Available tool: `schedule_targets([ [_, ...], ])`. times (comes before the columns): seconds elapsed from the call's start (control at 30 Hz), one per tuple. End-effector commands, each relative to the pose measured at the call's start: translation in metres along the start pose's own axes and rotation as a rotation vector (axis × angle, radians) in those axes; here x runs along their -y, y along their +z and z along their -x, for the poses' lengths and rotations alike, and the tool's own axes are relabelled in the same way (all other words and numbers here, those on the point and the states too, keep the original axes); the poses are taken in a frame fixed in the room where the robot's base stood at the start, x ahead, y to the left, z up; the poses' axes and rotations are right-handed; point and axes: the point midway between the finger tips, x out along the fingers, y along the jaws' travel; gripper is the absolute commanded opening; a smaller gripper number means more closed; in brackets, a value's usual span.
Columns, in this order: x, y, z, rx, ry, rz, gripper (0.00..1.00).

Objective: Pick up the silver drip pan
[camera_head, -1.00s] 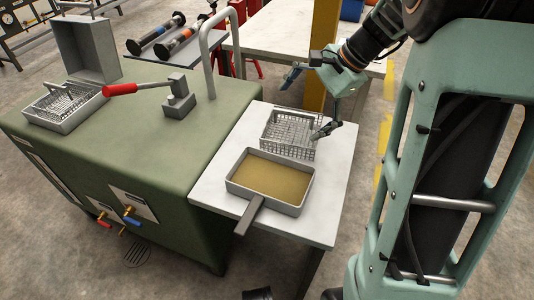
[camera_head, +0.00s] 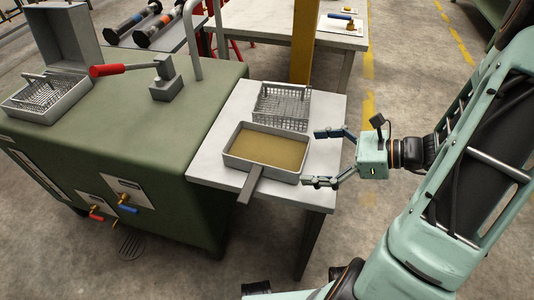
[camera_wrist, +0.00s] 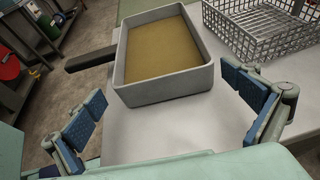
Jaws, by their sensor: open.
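The silver drip pan (camera_head: 228,160) is a grey rectangular tray with a yellow-brown inside and a flat handle (camera_head: 250,184) toward the front. It rests on the white side table. In the wrist view the pan (camera_wrist: 165,88) lies ahead, above the space between the fingers. My gripper (camera_head: 325,158) is open and empty, just right of the pan, its two fingers pointing left at the pan's right end. The fingers (camera_wrist: 165,118) also show wide apart in the wrist view, apart from the pan.
A wire basket (camera_head: 282,107) stands on the white table (camera_head: 225,112) just behind the pan. A green machine (camera_head: 120,130) with a red-handled lever (camera_head: 110,70) and a second basket in a tray (camera_head: 45,100) stands left. A yellow post (camera_head: 303,45) rises behind.

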Motion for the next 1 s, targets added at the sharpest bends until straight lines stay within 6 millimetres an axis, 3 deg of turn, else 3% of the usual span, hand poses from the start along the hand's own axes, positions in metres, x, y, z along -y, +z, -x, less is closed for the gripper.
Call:
schedule_targets([
  [0.1,0.0,-0.002,-0.02,0.0,0.003,0.001,1.0],
  [0.33,0.0,-0.001,-0.038,-0.002,0.003,0.002,1.0],
  [0.6,0.002,0.002,-0.076,-0.002,0.003,0.003,1.0],
  [0.93,0.002,0.004,-0.083,-0.003,0.001,0.002,1.0],
  [1.0,0.002,0.004,-0.083,-0.003,0.001,0.002,0.92],
])
